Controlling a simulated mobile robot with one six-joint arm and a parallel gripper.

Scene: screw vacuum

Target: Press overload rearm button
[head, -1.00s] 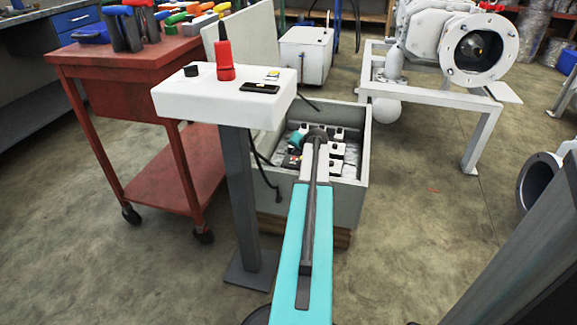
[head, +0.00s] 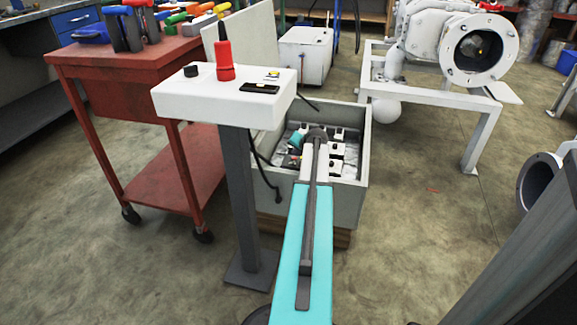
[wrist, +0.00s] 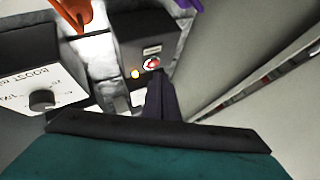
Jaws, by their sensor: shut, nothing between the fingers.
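A dark box (wrist: 150,42) in the wrist view carries a small round red button (wrist: 152,63) with a white mark, under a label too small to read. A small yellow-orange lamp (wrist: 135,73) sits at its lower left. I take the red button as the overload rearm button, but cannot confirm it. My gripper (wrist: 157,78) is shut and empty, its dark fingertips just below the red button in the picture. I cannot tell whether they touch the box. In the head view the fingers are hidden; my teal wrist end (head: 296,139) is inside the open grey cabinet (head: 345,205).
A white-faced box with a black knob (wrist: 41,99) is left of the fingers, with orange and purple parts above. A grey cabinet wall (wrist: 215,65) rises close on the right. A white pedestal panel (head: 190,100) and red cart (head: 85,85) stand left of my arm.

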